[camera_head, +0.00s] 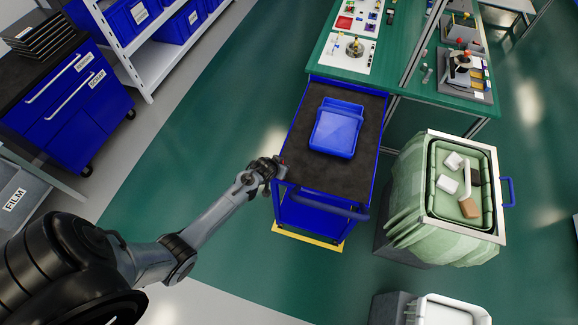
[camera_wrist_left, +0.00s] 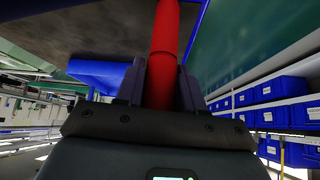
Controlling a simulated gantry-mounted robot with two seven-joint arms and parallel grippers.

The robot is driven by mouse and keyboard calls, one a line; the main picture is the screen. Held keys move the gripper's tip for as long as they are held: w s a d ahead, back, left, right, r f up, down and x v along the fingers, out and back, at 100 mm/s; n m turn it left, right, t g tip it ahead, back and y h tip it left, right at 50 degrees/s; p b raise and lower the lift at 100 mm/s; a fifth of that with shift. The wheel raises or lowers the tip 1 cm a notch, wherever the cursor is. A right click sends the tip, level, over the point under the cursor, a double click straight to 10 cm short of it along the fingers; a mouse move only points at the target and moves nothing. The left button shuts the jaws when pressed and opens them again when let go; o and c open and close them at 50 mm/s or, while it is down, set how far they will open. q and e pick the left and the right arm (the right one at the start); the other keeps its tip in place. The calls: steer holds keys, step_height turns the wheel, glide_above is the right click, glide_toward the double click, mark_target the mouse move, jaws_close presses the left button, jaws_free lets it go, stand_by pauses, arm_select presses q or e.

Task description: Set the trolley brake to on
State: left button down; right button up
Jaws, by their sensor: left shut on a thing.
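The blue trolley (camera_head: 335,140) stands in the middle of the head view, with a dark top and a blue push handle at its near end. My left gripper (camera_head: 274,165) is at the trolley's near left corner. In the left wrist view, my left gripper (camera_wrist_left: 162,85) is shut on a red brake lever (camera_wrist_left: 165,40), which stands between its two fingers. The lever's lower end is hidden by the gripper, and its brake position cannot be told. My right gripper is not in view.
A blue bin (camera_head: 338,127) sits on the trolley top. A green-lined waste bin (camera_head: 418,185) stands close on the right. A green workbench (camera_head: 335,45) is behind the trolley. A blue drawer cabinet (camera_head: 75,100) is at the left. The green floor left of the trolley is clear.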

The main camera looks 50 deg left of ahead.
arm_select(q)
steer(key=shift+w, duration=0.1)
stand_by(0.3)
steer(key=c, duration=0.8)
jaws_free()
steer(key=shift+a, duration=0.1)
steer(key=shift+r, duration=0.1)
steer(key=p+v, duration=0.1)
steer(key=v, duration=0.9)
steer(key=shift+r, duration=0.3)
steer(key=shift+s+f, duration=0.1)
steer(key=shift+s, duration=0.1)
